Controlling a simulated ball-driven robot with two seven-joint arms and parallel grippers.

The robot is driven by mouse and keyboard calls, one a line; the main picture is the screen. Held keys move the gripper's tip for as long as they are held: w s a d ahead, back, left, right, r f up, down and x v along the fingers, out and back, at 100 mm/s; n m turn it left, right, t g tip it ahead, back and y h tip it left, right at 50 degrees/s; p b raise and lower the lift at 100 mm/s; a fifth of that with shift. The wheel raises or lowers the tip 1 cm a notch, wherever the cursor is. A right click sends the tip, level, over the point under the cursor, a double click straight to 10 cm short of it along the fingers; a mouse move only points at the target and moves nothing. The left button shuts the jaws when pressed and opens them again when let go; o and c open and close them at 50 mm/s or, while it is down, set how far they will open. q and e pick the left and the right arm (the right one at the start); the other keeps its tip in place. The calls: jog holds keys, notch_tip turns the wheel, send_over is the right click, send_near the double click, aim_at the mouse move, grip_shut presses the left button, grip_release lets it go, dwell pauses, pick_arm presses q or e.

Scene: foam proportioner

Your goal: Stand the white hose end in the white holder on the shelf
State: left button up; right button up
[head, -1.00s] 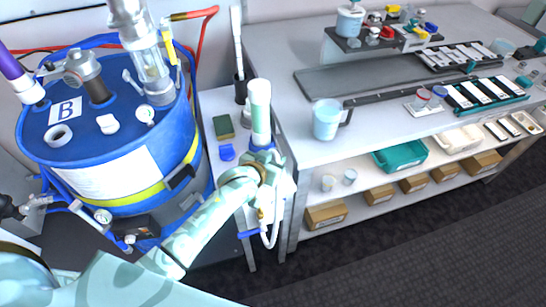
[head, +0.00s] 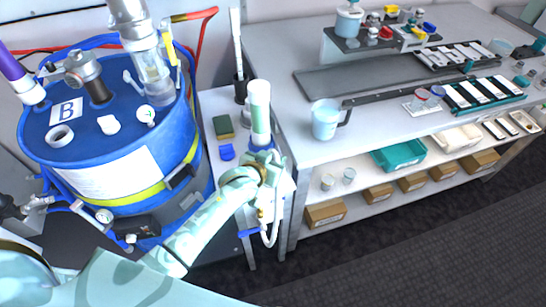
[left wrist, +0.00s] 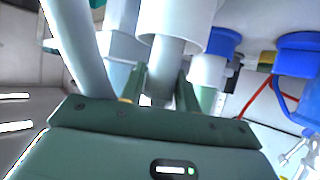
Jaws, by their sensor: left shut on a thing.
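My left gripper (head: 270,172) is over the narrow white shelf beside the drum. In the left wrist view its two dark green fingers (left wrist: 162,88) are shut on a pale cylinder, which I take to be the white hose end (left wrist: 168,62). Its far part runs into a wide white cup-like ring, seemingly the white holder (left wrist: 178,18); how deep it sits, I cannot tell. In the head view the gripper hides the hose end and the holder. My right gripper is not in view.
A clear tube with green contents (head: 260,110) stands in a blue collar close behind the gripper. The blue drum (head: 90,150) is to the left. A green sponge (head: 223,126) and a blue block (head: 227,152) lie on the shelf. The white workbench (head: 290,105) is to the right.

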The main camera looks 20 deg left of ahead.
pick_arm(q)
jog(key=shift+f+b, duration=0.35)
jog(key=shift+f, duration=0.2)
jog(key=o, duration=0.9)
jog(key=p+v, duration=0.2)
jog(key=p, duration=0.1)
jog(key=shift+s+r, duration=0.3)
jog(key=shift+r, duration=0.05)
jog(key=p+v, duration=0.7)
jog(key=v, duration=0.1)
jog(key=shift+s+a, duration=0.1)
